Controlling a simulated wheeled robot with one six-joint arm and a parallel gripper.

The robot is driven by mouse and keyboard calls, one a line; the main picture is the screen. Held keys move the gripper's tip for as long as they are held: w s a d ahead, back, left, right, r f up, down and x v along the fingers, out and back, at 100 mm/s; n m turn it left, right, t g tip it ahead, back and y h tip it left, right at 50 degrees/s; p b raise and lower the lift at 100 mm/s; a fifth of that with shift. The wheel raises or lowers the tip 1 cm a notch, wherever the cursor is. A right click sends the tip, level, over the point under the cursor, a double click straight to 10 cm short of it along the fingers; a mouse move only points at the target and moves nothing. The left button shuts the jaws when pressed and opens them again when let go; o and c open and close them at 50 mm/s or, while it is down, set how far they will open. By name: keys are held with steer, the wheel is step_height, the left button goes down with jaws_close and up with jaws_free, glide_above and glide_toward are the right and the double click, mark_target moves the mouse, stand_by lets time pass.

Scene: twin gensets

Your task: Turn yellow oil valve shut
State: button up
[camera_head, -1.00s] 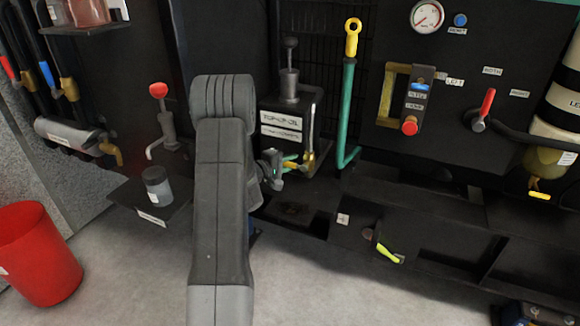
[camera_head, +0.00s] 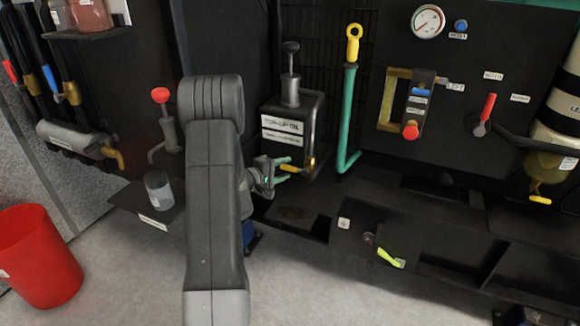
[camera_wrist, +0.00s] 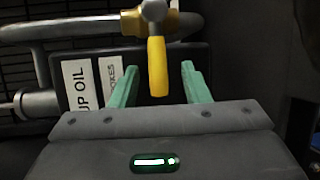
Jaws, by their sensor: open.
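The yellow valve handle (camera_wrist: 157,68) hangs from a metal stem on a brass fitting in the wrist view. My gripper (camera_wrist: 160,80) is open, with one green finger on each side of the handle and a gap on both sides. In the head view my gripper (camera_head: 284,170) is at the lower front of the black top-up oil tank (camera_head: 293,128). The handle shows there as a small yellow piece (camera_head: 291,168) between the fingers, beside the brass fitting (camera_head: 311,164). Contact with the handle is not visible.
A green pipe with a yellow ring (camera_head: 353,42) stands right of the tank. A red-knobbed pump (camera_head: 161,97) and a grey jar (camera_head: 157,188) are at left. A metal pipe (camera_wrist: 90,27) runs across the wrist view. A red bucket (camera_head: 38,255) stands on open floor.

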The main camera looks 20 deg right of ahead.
steer(key=p+v, duration=0.1)
steer(key=v, duration=0.9)
steer(key=b+x, duration=0.2)
steer(key=x, duration=1.1)
steer(key=shift+w+d+f, duration=0.1)
steer(key=shift+d, duration=0.3)
steer(key=shift+r+p, duration=0.2)
steer(key=shift+p, duration=0.4)
steer(key=shift+a+f+b, duration=0.1)
steer(key=shift+f+b, duration=0.15)
steer(key=shift+b, duration=0.35)
